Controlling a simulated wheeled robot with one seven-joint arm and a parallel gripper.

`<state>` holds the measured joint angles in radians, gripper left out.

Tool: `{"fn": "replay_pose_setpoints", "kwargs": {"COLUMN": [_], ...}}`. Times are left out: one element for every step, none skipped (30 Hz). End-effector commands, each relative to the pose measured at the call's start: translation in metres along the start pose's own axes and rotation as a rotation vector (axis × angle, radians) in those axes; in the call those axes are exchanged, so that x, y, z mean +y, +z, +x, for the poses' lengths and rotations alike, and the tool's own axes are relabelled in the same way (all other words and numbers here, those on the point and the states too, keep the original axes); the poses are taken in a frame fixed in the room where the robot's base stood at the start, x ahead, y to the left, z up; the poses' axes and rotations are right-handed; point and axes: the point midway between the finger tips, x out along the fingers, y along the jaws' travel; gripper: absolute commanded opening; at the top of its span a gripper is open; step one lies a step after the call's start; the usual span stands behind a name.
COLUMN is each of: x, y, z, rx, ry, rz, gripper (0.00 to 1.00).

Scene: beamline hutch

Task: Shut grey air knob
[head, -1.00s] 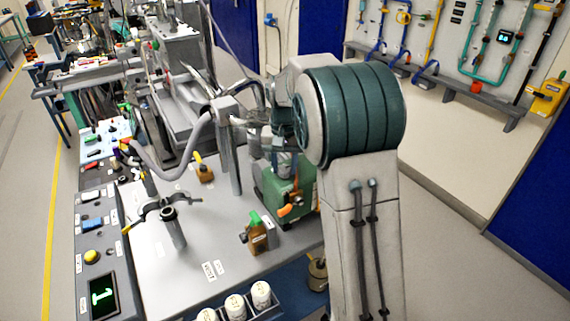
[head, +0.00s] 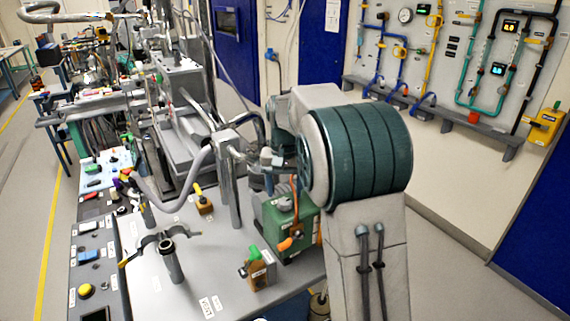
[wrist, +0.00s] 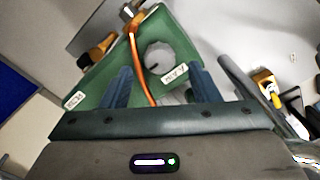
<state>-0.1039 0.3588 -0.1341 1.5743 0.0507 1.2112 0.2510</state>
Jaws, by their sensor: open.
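The grey round knob (wrist: 160,57) sits on the green box (wrist: 122,72) in the wrist view, with a small dark mark near its lower left edge. A white label (wrist: 174,75) is beside it, its print too blurred to read surely. My gripper (wrist: 159,68) is open, its blue fingers either side of the knob in the picture; I cannot tell whether they touch it. An orange tube (wrist: 138,70) runs between the left finger and the knob. In the head view the green box (head: 302,213) stands on the bench, partly behind my arm.
An orange-handled fitting (head: 288,243) is on the box's front. A brown block with a green top (head: 259,268) and a clamp stand (head: 171,258) are on the grey bench (head: 200,285). A grey post (head: 230,190) stands close left of the box.

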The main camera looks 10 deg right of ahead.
Motion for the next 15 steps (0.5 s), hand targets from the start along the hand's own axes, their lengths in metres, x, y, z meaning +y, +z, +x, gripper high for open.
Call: {"fn": "replay_pose_setpoints", "kwargs": {"x": [0.0,0.0,0.0,0.0,0.0,0.0,0.0,0.0,0.0,0.0,0.0,0.0,0.0,0.0,0.0], "y": [-0.001,-0.001,-0.001,-0.001,-0.001,-0.001,-0.001,-0.001,-0.001,-0.001,-0.001,-0.001,-0.001,-0.001,-0.001], "z": [-0.012,-0.02,-0.029,-0.037,-0.044,-0.053,-0.06,-0.066,-0.073,-0.079,-0.084,-0.089,-0.092,-0.095,-0.099], "rx": [0.006,0.007,0.006,0.006,0.007,0.006,0.006,0.006,0.006,0.005,0.005,0.004,0.004,0.004,0.003], "ry": [-0.002,-0.002,-0.002,-0.002,-0.002,-0.002,-0.001,-0.001,-0.001,-0.001,-0.001,-0.001,-0.001,0.0,0.0], "rz": [0.0,0.0,0.0,0.0,0.0,0.0,0.0,0.0,0.0,0.0,0.0,0.0,0.0,0.0,0.0], "gripper": [0.56,0.56,0.56,0.56,0.56,0.56,0.56,0.56,0.56,0.56,0.56,0.56,0.56,0.56,0.56]}}
